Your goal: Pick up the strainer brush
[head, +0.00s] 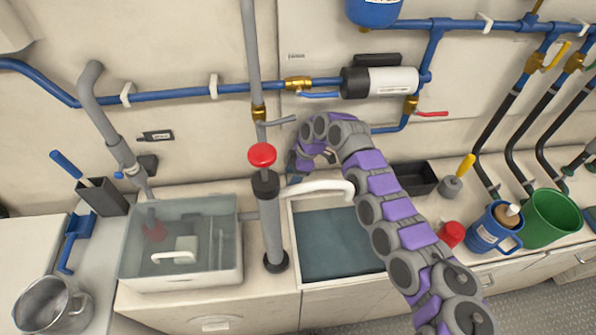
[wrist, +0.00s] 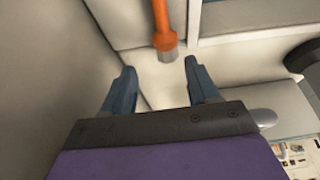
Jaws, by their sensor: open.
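My gripper (wrist: 160,68) is open in the wrist view, its two dark blue fingers apart with nothing between them. An orange handle (wrist: 161,15) with a short grey end piece (wrist: 168,52) lies just ahead of the fingertips, roughly centred on the gap and apart from both fingers. It looks like a brush, but I cannot confirm that it is the strainer brush; its upper part is cut off by the frame. In the head view my gripper (head: 300,163) is low by the back wall, behind the sink, partly hidden by my arm. I cannot make out the orange handle there.
A red-knobbed pump (head: 272,225) and a white curved spout (head: 318,187) stand close to my gripper. A clear-walled box (head: 185,275) is left of the sink (head: 338,245). A yellow-handled tool (head: 463,170), blue jug (head: 488,238) and green bucket (head: 550,220) stand right.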

